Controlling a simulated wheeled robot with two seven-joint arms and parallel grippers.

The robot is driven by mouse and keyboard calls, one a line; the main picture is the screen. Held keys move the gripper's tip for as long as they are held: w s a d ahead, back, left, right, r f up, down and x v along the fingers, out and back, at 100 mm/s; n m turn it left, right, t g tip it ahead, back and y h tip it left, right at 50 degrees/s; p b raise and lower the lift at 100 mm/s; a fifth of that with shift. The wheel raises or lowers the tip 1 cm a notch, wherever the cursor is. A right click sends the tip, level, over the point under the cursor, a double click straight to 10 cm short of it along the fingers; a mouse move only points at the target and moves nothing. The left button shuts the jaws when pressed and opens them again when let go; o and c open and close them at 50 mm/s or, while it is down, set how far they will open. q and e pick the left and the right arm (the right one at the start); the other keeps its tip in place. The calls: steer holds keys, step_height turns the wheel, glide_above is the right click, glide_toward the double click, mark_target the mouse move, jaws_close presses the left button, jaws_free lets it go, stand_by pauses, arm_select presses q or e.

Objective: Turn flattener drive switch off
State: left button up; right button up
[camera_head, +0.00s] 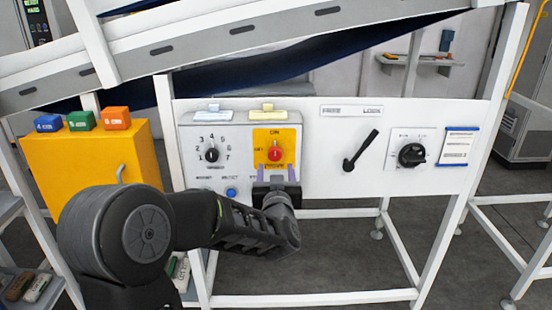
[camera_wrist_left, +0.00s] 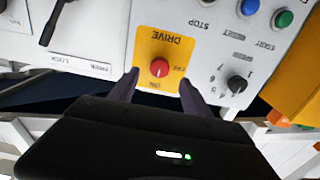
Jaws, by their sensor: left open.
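The drive switch is a red knob (camera_head: 275,153) on a yellow plate (camera_head: 289,140) marked ON at its top, set in the white control panel. In the left wrist view the red knob (camera_wrist_left: 159,68) sits on the yellow plate (camera_wrist_left: 163,45), with DRIVE, OFF and ON lettering upside down. My left gripper (camera_head: 276,172) is open in front of the plate. In the left wrist view its two fingers (camera_wrist_left: 160,84) stand on either side of the red knob, with gaps to it. I cannot tell how far the fingertips are from the panel. My right gripper is not in view.
A black numbered dial (camera_head: 211,155) is left of the plate, with a blue button (camera_head: 231,193) below. A black lever (camera_head: 361,150) and black rotary switch (camera_head: 411,155) are to the right. A yellow box (camera_head: 85,165) stands left. A sloped conveyor (camera_head: 200,38) crosses above.

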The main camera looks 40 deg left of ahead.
mark_target(275, 157)
arm_select(q)
steer(key=p+x, duration=0.1)
steer(key=x, duration=0.6)
steer(key=shift+w+a+p, duration=0.2)
steer(key=shift+w+p, duration=0.05)
steer(key=shift+p, duration=0.1)
jaws_close()
